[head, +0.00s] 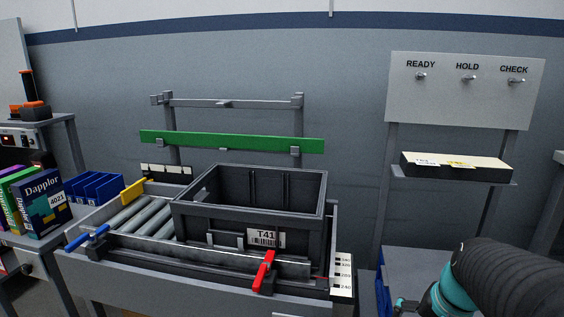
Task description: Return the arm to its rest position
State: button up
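My arm (505,275) shows in the lower right corner of the head view, with a dark ribbed sleeve and teal joint parts. It reaches in from the right edge and runs down past the bottom edge. A small grey and teal part (405,304) at its end shows near the bottom edge. The fingers of my gripper cannot be made out, so I cannot see whether it is open or holds anything. The arm's end is to the right of the dark tote and apart from it.
A dark tote (195,222) labelled T41 sits on a roller conveyor (128,214), with a red lever (263,272) in front. Boxes (45,203) and blue bins (95,188) stand left. A shelf box (456,167) sits below the READY/HOLD/CHECK hook board (465,95).

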jog(key=s+a+r+n+t, duration=0.1)
jog(key=s+a+r+n, duration=0.1)
jog(key=a, duration=0.4)
jog(key=s+a+r+n+t, duration=0.1)
jog(key=s+a+r+n, duration=0.2)
jog(key=s+a+n, duration=0.2)
jog(key=shift+a+r+n, duration=0.15)
jog(key=shift+a+n, duration=0.45)
jog(key=shift+a, duration=0.1)
